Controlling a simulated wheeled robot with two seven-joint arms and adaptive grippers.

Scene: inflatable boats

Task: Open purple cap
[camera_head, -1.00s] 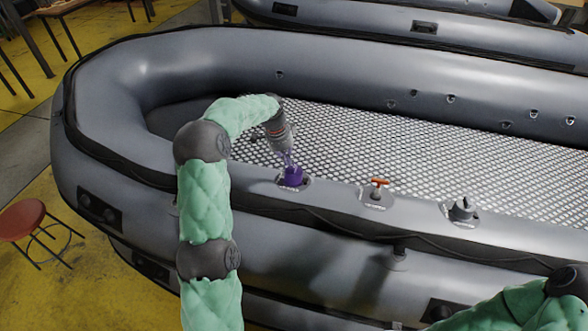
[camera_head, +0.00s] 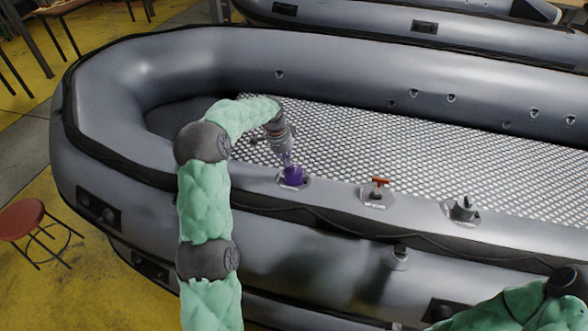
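The purple cap (camera_head: 292,176) sits on a grey round base on the near tube of the grey inflatable boat (camera_head: 150,75), left of an orange-red T-handle. My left gripper (camera_head: 288,161) reaches over the tube and points down at the cap, with its fingertips at the cap's top. The fingers are small and partly blend with the cap, so I cannot tell whether they are open or closed on it. My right arm (camera_head: 510,305) shows only in part at the lower right, and its gripper is out of view.
The orange-red T-handle (camera_head: 379,182) and a dark valve fitting (camera_head: 463,209) stand further right on the same tube. A red stool (camera_head: 21,218) is on the floor at the left. A second boat (camera_head: 360,22) lies behind.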

